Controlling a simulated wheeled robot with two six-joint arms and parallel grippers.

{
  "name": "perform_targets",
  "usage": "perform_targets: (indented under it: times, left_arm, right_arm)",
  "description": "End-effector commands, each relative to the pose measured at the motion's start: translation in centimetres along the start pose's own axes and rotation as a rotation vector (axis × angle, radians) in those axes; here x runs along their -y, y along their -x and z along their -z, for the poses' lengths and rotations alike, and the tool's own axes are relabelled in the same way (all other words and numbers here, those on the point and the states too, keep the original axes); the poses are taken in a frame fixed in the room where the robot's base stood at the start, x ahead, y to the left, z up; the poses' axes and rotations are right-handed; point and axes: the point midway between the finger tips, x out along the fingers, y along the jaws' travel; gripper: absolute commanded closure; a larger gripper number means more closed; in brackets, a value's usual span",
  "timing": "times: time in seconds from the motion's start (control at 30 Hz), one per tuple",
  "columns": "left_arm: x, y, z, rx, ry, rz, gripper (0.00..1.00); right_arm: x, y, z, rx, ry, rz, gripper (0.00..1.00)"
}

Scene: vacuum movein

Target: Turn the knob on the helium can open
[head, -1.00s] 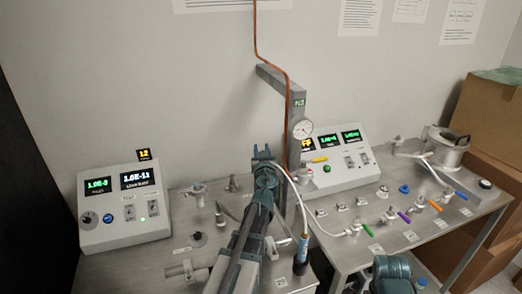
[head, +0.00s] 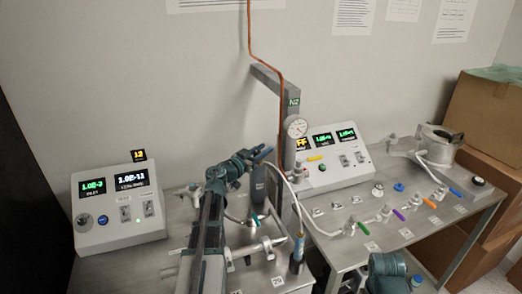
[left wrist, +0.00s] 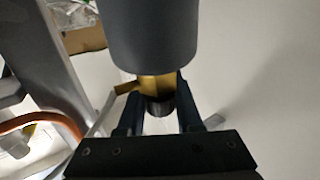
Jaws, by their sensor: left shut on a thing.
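A dark grey cylinder (head: 258,190), which looks like the helium can, stands on the left bench, partly behind my left arm. My left gripper (head: 262,154) is at its top end. In the left wrist view the grey cylinder (left wrist: 165,35) fills the top middle, with a brass neck (left wrist: 156,88) and a dark round knob (left wrist: 160,108) at its end. The two fingers of my left gripper (left wrist: 160,118) lie on either side of the knob and are shut on it. How far the knob is turned cannot be told. My right gripper is out of view.
A slim tool with a blue band (head: 298,246) stands at the bench's front, with a white hose (head: 293,180) above it. A grey post (head: 291,120) with a gauge rises behind. Left (head: 118,208) and right (head: 328,160) consoles flank the can.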

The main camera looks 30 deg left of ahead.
Motion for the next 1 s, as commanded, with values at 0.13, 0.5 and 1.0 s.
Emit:
perform_targets:
  times: [0.13,0.5,1.0]
  left_arm:
    - [0.1,-0.2,0.0,0.000,0.000,-0.138,1.00]
    - [-1.0,0.0,0.0,0.000,0.000,-0.465,1.00]
    - [-1.9,0.6,0.0,0.000,0.000,-0.707,1.00]
  right_arm:
    - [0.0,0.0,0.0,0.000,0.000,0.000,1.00]
    - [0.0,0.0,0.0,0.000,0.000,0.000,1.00]
    - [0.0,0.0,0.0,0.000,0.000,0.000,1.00]
